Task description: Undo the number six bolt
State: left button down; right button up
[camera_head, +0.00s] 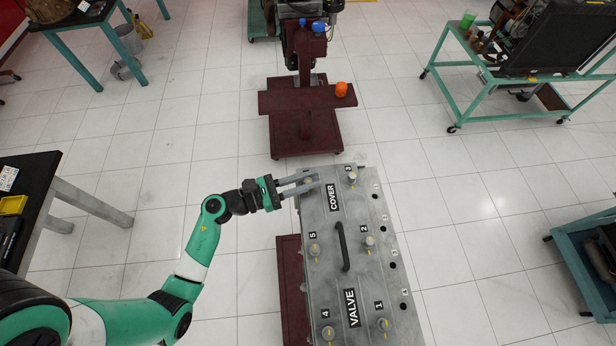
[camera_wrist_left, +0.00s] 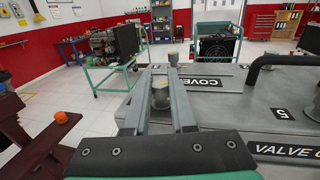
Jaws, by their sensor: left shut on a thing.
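The grey valve cover (camera_head: 330,275) lies on its stand with several numbered bolts on top. Labels 1 to 5 show; the label at the far left corner is hidden by my gripper, and that place fits the number six bolt. My left gripper (camera_head: 311,182) reaches in from the left, low over that corner, its two fingers around the bolt. In the left wrist view, the silver number six bolt (camera_wrist_left: 160,96) stands upright between the fingers, and the gripper is shut on it. Whether the bolt is raised cannot be told. My right gripper is not in view.
A black handle (camera_head: 342,247) rises from the middle of the cover. The number three bolt (camera_head: 351,178) and number five bolt (camera_head: 314,250) stand nearest the gripper. A dark red stand (camera_head: 305,135) is beyond the cover. Open tiled floor lies on both sides.

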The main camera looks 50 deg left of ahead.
pick_arm(q)
jog(key=n+y, duration=0.1)
jog(key=y, duration=0.1)
jog(key=n+y+p, duration=0.1)
jog(key=n+y, duration=0.1)
jog(key=y, duration=0.1)
jog(key=n+t+y+p, duration=0.1)
jog(key=n+y, duration=0.1)
jog(key=y, duration=0.1)
jog(key=shift+d+r, duration=0.1)
jog(key=shift+d, duration=0.15)
jog(key=shift+a+n+g+y+p, duration=0.15)
jog(key=shift+n+g+y+p, duration=0.35)
jog(key=shift+n+y, duration=1.45)
jog(key=shift+m+y, duration=0.25)
jog(key=shift+y, duration=0.3)
jog(key=shift+a, duration=0.1)
jog(key=c, duration=0.7)
grip_release()
jog(key=shift+c, duration=0.2)
